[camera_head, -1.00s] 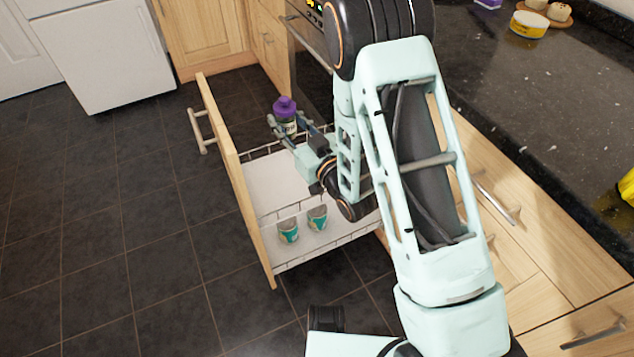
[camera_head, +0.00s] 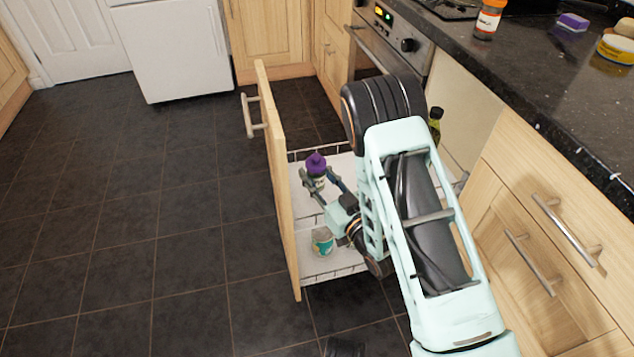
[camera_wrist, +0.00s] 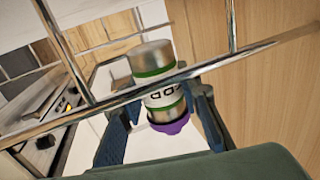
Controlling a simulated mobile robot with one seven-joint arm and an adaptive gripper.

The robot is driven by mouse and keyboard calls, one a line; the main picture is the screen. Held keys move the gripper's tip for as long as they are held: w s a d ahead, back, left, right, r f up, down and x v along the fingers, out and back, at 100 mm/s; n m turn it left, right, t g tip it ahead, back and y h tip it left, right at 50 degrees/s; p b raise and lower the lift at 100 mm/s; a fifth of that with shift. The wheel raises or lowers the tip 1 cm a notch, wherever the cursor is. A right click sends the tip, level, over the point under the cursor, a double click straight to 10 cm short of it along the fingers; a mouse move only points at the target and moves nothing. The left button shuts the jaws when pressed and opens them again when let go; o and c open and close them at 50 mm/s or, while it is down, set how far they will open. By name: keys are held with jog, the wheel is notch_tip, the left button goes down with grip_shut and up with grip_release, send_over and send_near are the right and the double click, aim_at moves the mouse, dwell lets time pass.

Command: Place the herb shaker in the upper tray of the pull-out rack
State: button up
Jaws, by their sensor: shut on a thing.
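The herb shaker (camera_head: 316,170), with a purple cap and a green-banded label, is between the fingers of my gripper (camera_head: 322,184), which is shut on it. In the head view it is over the white upper tray of the pull-out rack (camera_head: 345,165), near the wooden front panel. The wrist view shows the shaker (camera_wrist: 158,85) between both fingers (camera_wrist: 160,118), with a metal rail of the rack crossing close by. I cannot tell whether its base touches the tray.
A teal and white tin (camera_head: 322,241) stands in the near part of the rack. The rack's wooden front (camera_head: 279,175) rises at the left. A dark bottle (camera_head: 435,125) is behind my arm. The counter (camera_head: 530,70) runs along the right.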

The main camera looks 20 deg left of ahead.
aim_at(320, 189)
notch_tip(320, 189, down, 2)
jog(key=shift+f, duration=0.25)
jog(key=shift+r, duration=0.1)
jog(key=shift+f+b, duration=0.45)
jog(key=shift+b, duration=0.2)
jog(key=shift+f, duration=0.2)
